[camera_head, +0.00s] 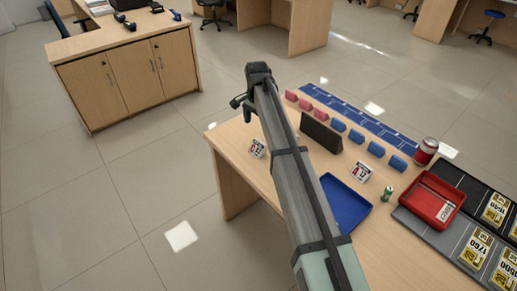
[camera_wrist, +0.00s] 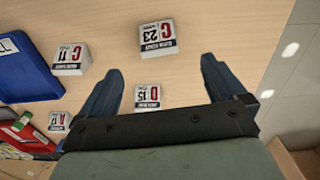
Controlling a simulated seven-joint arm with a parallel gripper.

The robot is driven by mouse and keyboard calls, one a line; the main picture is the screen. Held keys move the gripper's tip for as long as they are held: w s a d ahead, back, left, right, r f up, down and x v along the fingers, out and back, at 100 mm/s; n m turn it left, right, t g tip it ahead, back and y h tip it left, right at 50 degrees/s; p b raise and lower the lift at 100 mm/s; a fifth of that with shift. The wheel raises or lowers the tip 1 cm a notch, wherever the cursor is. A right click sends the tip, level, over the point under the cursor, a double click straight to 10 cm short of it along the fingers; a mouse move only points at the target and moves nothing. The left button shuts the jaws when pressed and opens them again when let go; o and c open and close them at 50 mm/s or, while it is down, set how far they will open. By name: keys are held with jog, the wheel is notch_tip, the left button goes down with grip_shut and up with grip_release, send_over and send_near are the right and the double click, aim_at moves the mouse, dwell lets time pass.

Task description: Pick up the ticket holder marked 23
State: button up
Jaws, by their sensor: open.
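The ticket holder marked 23 (camera_wrist: 158,37), a white block with a red C and a dark strip, stands on the wooden counter in the wrist view, beyond my fingertips and between their lines. My gripper (camera_wrist: 161,66) is open and empty, its two dark fingers apart. A holder marked D 15 (camera_wrist: 147,96) is between the fingers, nearer the palm. A holder marked C 11 (camera_wrist: 70,58) is left of the left finger. In the head view two white holders show, one at the counter's left (camera_head: 257,149) and one right of my arm (camera_head: 361,171); their numbers are unreadable.
A dark upright board (camera_head: 320,132) stands behind my arm. Another holder (camera_wrist: 58,121) is at lower left in the wrist view.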

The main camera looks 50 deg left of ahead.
aim_at(258, 144)
notch_tip(258, 144, down, 6)
jog(key=shift+f, duration=0.1)
jog(key=shift+w+d+f, duration=0.1)
jog(key=shift+f, duration=1.25)
jog(key=shift+w+d+f, duration=0.1)
jog(key=shift+f, duration=1.2)
jog(key=shift+c, duration=0.3)
jog(key=c, duration=1)
jog(key=shift+r, duration=0.15)
